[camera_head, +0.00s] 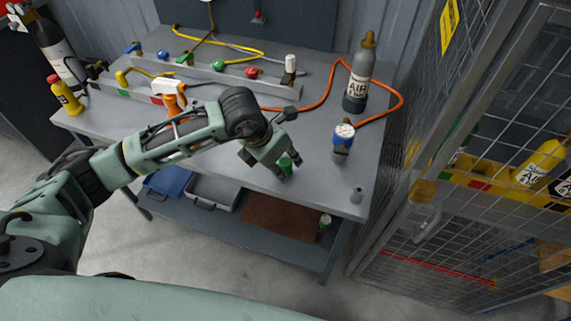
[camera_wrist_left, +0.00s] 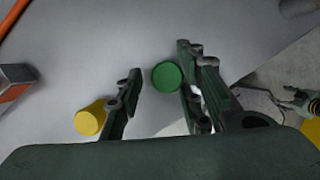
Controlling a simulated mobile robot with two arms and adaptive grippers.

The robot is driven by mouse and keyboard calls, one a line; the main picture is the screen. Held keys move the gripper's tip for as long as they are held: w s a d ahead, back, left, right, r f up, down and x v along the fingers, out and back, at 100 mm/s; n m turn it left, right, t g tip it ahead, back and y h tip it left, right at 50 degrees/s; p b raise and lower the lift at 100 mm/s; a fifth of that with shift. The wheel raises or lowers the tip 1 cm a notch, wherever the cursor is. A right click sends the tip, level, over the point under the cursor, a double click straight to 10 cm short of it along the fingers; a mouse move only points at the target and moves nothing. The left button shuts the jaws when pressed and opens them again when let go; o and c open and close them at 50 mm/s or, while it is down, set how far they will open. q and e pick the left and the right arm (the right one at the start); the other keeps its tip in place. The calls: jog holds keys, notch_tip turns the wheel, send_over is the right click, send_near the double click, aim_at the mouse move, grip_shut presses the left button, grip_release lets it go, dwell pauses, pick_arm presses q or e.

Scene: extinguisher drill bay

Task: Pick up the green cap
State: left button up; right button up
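The green cap (camera_wrist_left: 167,76) lies on the grey table and shows in the left wrist view as a round green disc. It is between the two fingers of my left gripper (camera_wrist_left: 160,72), closer to the right-hand finger, with a clear gap to the left-hand one. In the head view the green cap (camera_head: 287,166) is partly hidden by my left gripper (camera_head: 279,168), which is low over the table's front part. The left gripper is open.
A yellow cap (camera_wrist_left: 89,121) is beside the left-hand finger. A blue gauge piece (camera_head: 343,137), an air bottle (camera_head: 356,85) and an orange hose (camera_head: 402,101) are at the table's right. A mesh cage (camera_head: 440,180) borders the right.

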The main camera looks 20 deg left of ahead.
aim_at(282, 160)
pick_arm(q)
jog(key=c, duration=0.6)
jog(key=shift+c, duration=0.2)
jog(key=shift+r, duration=0.55)
notch_tip(282, 160, up, 3)
jog(key=shift+f+b, duration=0.1)
jog(key=shift+b, duration=0.45)
jog(key=s+d+r+b, duration=0.1)
jog(key=s+d+r, duration=0.1)
jog(key=s+r, duration=0.5)
jog(key=s, duration=0.4)
jog(key=shift+s+b, duration=0.3)
